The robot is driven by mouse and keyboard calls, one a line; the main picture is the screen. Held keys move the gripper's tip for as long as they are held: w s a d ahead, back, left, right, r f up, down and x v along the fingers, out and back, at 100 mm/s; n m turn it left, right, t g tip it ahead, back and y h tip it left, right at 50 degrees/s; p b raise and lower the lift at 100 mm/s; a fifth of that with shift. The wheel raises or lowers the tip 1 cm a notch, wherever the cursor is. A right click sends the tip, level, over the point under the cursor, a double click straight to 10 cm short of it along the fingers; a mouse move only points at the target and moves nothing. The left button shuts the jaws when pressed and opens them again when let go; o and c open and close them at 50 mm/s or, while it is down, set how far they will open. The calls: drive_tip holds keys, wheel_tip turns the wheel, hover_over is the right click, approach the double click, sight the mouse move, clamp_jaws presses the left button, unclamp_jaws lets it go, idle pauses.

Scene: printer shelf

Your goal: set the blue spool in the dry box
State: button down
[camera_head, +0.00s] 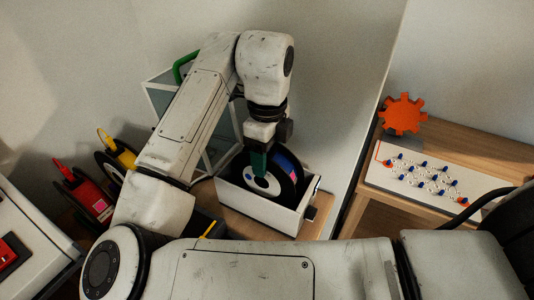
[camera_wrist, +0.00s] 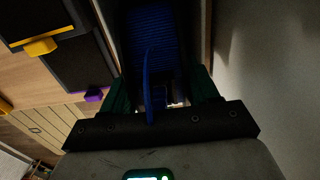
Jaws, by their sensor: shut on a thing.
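The blue spool (camera_head: 287,166) has black flanges, a pale hub and blue filament. It stands upright within the white open-topped box (camera_head: 262,208), which looks like the dry box. The box's front wall hides the spool's lower part, so I cannot tell if it touches the bottom. My gripper (camera_head: 259,162) reaches down from above, its green fingers shut on the spool. In the wrist view the blue filament (camera_wrist: 152,42) lies between the two green fingers of my gripper (camera_wrist: 160,94), with a loose blue strand in front.
A clear-sided case (camera_head: 157,90) with a green handle (camera_head: 184,66) stands behind my arm. Red (camera_head: 88,196) and yellow (camera_head: 124,158) spools stand at left. At right, a low wooden unit holds an orange gear (camera_head: 403,113) and a white pegged board (camera_head: 420,182). A wall stands close behind the box.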

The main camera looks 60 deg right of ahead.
drive_tip(key=shift+f+b, duration=0.35)
drive_tip(key=shift+f, duration=0.1)
drive_tip(key=shift+c, duration=1)
unclamp_jaws()
wheel_tip(320, 180, up, 11)
drive_tip(key=shift+f+p, duration=0.1)
drive_tip(key=shift+p, duration=0.4)
